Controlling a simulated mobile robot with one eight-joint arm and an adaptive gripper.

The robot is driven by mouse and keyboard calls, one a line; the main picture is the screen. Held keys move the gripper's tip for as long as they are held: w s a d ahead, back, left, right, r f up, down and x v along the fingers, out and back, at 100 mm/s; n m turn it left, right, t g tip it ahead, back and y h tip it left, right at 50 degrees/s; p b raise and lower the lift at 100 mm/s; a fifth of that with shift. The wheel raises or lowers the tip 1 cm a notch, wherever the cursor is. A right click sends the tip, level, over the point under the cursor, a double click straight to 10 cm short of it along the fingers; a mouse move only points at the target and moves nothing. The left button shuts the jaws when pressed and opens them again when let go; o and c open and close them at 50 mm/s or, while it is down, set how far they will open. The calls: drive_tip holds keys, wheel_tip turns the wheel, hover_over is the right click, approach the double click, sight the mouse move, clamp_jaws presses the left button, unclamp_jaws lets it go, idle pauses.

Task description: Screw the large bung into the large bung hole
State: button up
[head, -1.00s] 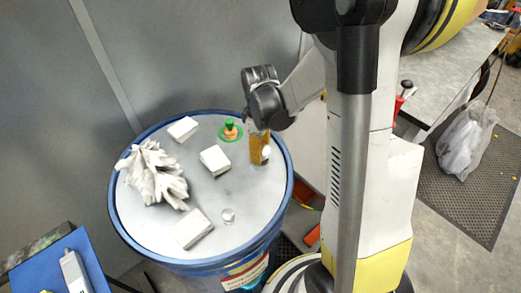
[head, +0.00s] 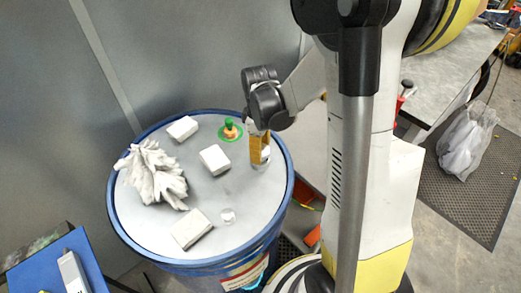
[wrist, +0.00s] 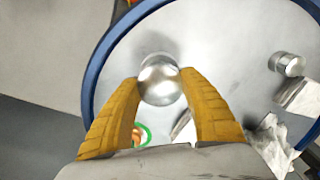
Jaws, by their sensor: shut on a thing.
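My gripper (wrist: 160,85) has its two yellow fingers shut on a shiny round metal piece (wrist: 159,80), which looks like the large bung. In the head view my gripper (head: 259,153) is over the right part of the drum lid, with the pale piece (head: 265,153) showing at the fingertips. A grey round patch (wrist: 153,57) shows just behind the held piece in the wrist view; I cannot tell whether it is the large bung hole, a shadow or a reflection. I cannot tell whether the piece touches the lid.
The blue-rimmed drum (head: 115,215) bears white blocks (head: 191,229), crumpled gloves (head: 152,174) and a green-topped orange piece (head: 229,128) in a green ring. A second metal cylinder (wrist: 289,64) stands on the lid. A blue surface (head: 95,268) lies at lower left.

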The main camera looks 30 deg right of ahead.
drive_tip(key=shift+f+b, duration=0.65)
drive_tip(key=shift+f, duration=0.15)
drive_tip(key=shift+o, duration=0.8)
drive_tip(key=shift+m+b, duration=0.35)
drive_tip(key=shift+m, duration=1.95)
drive_tip(key=m, duration=0.3)
drive_tip(key=shift+m+b, duration=0.3)
drive_tip(key=shift+b, duration=0.1)
drive_tip(key=shift+m, duration=0.5)
drive_tip(key=m, duration=0.2)
drive_tip(key=shift+m, duration=0.3)
drive_tip(key=shift+m+b, duration=0.35)
drive_tip(key=shift+m, duration=0.65)
